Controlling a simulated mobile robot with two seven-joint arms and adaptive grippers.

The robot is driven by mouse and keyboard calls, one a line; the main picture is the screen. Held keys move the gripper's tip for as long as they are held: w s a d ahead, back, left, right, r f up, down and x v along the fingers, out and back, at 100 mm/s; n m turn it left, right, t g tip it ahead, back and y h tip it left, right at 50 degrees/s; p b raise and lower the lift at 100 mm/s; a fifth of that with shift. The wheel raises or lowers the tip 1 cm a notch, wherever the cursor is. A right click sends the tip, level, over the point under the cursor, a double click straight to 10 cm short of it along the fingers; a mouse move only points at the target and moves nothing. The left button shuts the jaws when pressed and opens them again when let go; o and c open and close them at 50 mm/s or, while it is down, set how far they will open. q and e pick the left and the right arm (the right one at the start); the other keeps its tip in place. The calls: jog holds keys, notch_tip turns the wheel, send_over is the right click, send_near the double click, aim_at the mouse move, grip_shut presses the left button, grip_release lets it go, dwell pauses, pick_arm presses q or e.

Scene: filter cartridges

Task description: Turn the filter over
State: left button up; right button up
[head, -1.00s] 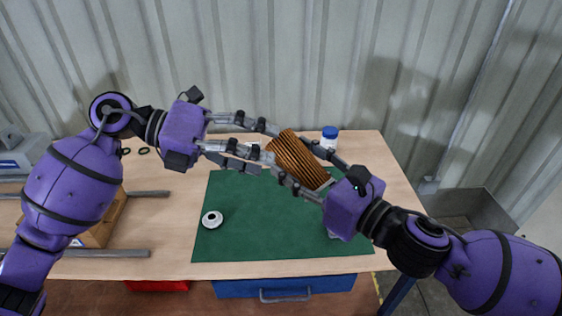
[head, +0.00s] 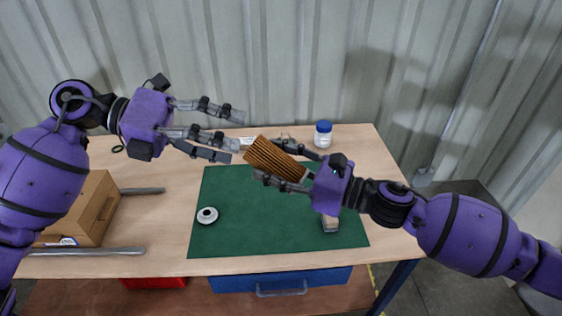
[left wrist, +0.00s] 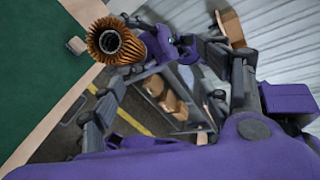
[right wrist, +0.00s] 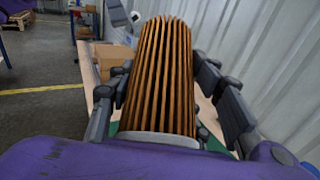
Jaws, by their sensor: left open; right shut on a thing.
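The filter (head: 270,158) is an orange-brown pleated cylinder with a pale end cap. My right gripper (head: 285,160) is shut on it and holds it tilted above the green mat (head: 265,225). The capped end points toward my right palm, as the right wrist view shows with the filter (right wrist: 158,80) between the fingers. In the left wrist view the filter (left wrist: 116,42) shows its open ring end. My left gripper (head: 238,133) is open and empty, to the left of the filter and apart from it.
A white ring-shaped part (head: 207,215) lies on the mat's left side. A white jar with a blue lid (head: 323,134) stands at the back. A small block-like object (head: 330,223) lies on the mat's right. A cardboard box (head: 88,208) and metal rails are at left.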

aim_at(261, 166)
jog(key=shift+w+a+f+n+g, duration=0.25)
jog(key=shift+f+n+g, duration=0.05)
jog(key=shift+f+g, duration=0.1)
jog(key=shift+y, duration=0.3)
pick_arm(q)
notch_tip(261, 166, down, 5)
jog(key=s+a+m+t+y, duration=0.2)
jog(key=s+m+t+y, duration=0.15)
jog(key=m, duration=0.75)
jog(key=w+d+f+m+t, duration=0.1)
jog(key=w+d+m, duration=0.1)
jog(key=m, duration=0.3)
jog(key=w+d+f+m+t, duration=0.1)
jog(key=w+d+m, duration=0.1)
jog(key=d+m, duration=0.2)
jog(key=w+d+f+m+t, duration=0.1)
jog(key=w+d+m, duration=0.1)
jog(key=d+m, duration=0.2)
jog(key=shift+w+f+m, duration=0.1)
jog(key=shift+f+m, duration=0.05)
jog(key=shift+m, duration=0.75)
jog(key=shift+w+f+m, duration=0.1)
jog(key=shift+m, duration=0.8)
